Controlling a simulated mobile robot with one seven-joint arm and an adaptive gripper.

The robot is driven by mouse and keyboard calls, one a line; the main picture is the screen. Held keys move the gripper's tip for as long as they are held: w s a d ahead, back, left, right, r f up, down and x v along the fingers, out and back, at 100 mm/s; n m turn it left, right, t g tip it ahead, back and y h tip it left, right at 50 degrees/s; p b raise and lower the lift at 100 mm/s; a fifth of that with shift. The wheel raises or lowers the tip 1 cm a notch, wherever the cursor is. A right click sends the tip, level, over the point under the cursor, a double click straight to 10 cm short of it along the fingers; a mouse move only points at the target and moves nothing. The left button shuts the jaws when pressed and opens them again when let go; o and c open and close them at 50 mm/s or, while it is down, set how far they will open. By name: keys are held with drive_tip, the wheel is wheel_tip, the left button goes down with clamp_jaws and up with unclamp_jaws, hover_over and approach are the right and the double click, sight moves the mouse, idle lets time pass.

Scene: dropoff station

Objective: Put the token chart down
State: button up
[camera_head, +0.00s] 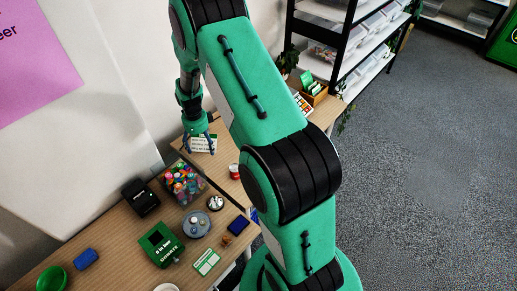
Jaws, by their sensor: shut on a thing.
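My gripper (198,142) is in the upper left of the head view, pointing down near the wall over the far table. Its blue fingers are at either side of a small white card with lines of dark text, which I take to be the token chart (203,146). The gripper appears shut on this card. The writing is too small to read. Whether the card's lower edge touches the table I cannot tell.
A clear box of colourful caps (184,184) stands near, with a red-and-white can (234,171) to its right. A black box (140,197), green box (161,245) and grey round device (196,224) share the nearer table. A colourful card (302,104) lies at the far end.

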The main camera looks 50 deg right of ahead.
drive_tip(key=s+d+f+m+b, duration=0.1)
drive_tip(key=s+d+f+m, duration=0.1)
drive_tip(key=s+d+f, duration=0.2)
drive_tip(key=s+d+f+m+b, duration=0.2)
drive_tip(key=s+d+f, duration=0.3)
drive_tip(key=s+d, duration=0.3)
drive_tip(key=s+d+f+m+b, duration=0.2)
drive_tip(key=s+d+f+m, duration=0.1)
drive_tip(key=s+d, duration=0.3)
drive_tip(key=shift+s+d+f, duration=0.1)
drive_tip(key=shift+s+f, duration=0.65)
drive_tip(key=shift+f, duration=0.1)
drive_tip(key=w+d, duration=0.3)
drive_tip(key=w, duration=0.1)
drive_tip(key=w+d+f+b, duration=0.1)
drive_tip(key=w+d, duration=0.2)
drive_tip(key=w, duration=0.1)
drive_tip(key=w+d, duration=0.4)
drive_tip(key=shift+w+f+b, duration=0.2)
drive_tip(key=shift+w+b, duration=0.05)
drive_tip(key=shift+b, duration=0.15)
drive_tip(key=shift+f+b, duration=0.35)
drive_tip(key=shift+f, duration=1.4)
drive_tip(key=shift+f, duration=0.15)
drive_tip(key=o, duration=1.6)
drive_tip(key=shift+c, duration=0.2)
